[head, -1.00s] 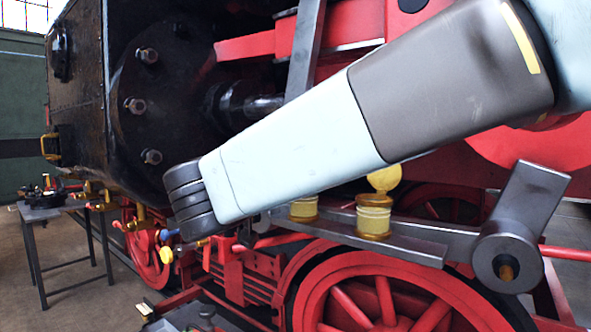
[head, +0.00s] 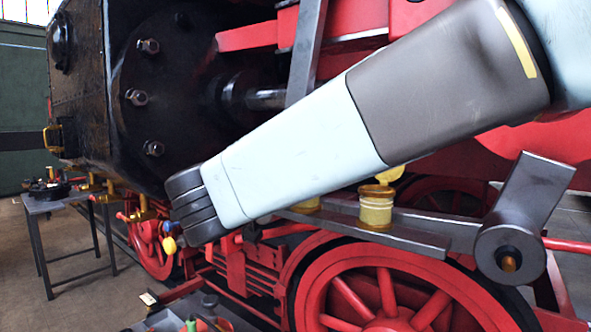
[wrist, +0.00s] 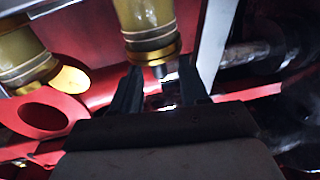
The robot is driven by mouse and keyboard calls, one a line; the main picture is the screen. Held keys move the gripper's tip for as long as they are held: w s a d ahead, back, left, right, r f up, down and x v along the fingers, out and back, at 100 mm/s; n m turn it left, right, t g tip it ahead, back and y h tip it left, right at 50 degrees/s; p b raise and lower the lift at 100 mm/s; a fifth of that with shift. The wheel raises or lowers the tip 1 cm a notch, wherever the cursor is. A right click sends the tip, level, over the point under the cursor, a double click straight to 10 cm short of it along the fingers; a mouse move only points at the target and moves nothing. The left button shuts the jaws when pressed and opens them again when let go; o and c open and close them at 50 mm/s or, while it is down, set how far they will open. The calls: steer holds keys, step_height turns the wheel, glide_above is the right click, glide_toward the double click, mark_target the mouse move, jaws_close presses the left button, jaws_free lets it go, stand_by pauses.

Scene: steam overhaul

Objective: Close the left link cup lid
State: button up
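Two brass oil cups sit on a grey link bar in the head view. The right cup (head: 375,208) has its round yellow lid (head: 391,174) standing open. The left cup (head: 307,205) is mostly hidden behind my arm, and its lid cannot be made out. The wrist view appears upside down. There the left cup (wrist: 147,25) is central, rim towards my gripper (wrist: 160,92). The right cup (wrist: 22,55) and its open lid (wrist: 70,79) are at the left. My two dark fingers are apart just beyond the left cup's rim; nothing is clearly held. The head view hides my fingers.
The grey link bar (head: 425,241) runs under the cups, above a red wheel (head: 385,300). A slanted grey lever (head: 305,50) and the black cylinder (head: 150,125) are close to my arm. A metal table (head: 60,202) with parts stands at the far left.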

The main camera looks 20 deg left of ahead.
steer(key=v, duration=1.3)
steer(key=shift+s, duration=0.4)
steer(key=shift+f, duration=0.1)
